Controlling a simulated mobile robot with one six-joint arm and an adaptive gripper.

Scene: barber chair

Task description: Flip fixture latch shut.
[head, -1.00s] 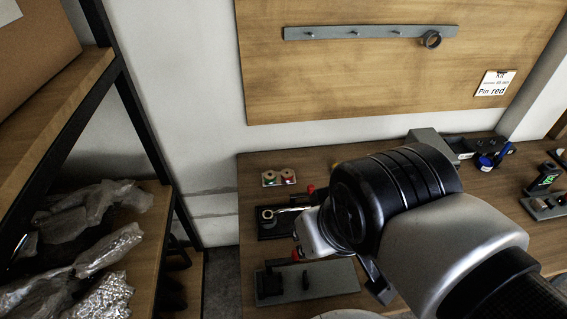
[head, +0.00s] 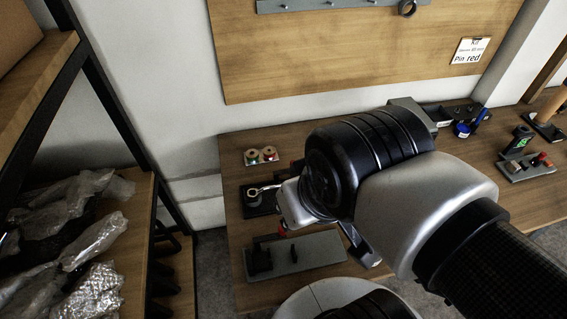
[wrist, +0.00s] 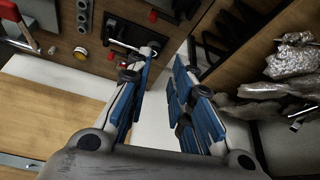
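In the head view a grey fixture plate (head: 318,252) lies near the table's front left, with a black block (head: 259,262) and an upright dark pin. A small red part (head: 282,231) shows at its rear edge, partly hidden by my arm; whether it is the latch handle I cannot tell. Behind it is a black base (head: 250,208) with a metal ring-ended piece, also seen in the wrist view (wrist: 122,32). My gripper (wrist: 172,47) is open and empty, its blue-padded fingers apart. The left fingertip overlaps the black base in the wrist view; contact is unclear.
Two spools (head: 261,156) sit behind the black base. A red-ended part (wrist: 11,12) shows at the wrist view's upper left. A shelf with plastic bags (head: 75,235) stands left of the table. A grey box (head: 410,108) and other fixtures (head: 525,168) are farther right.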

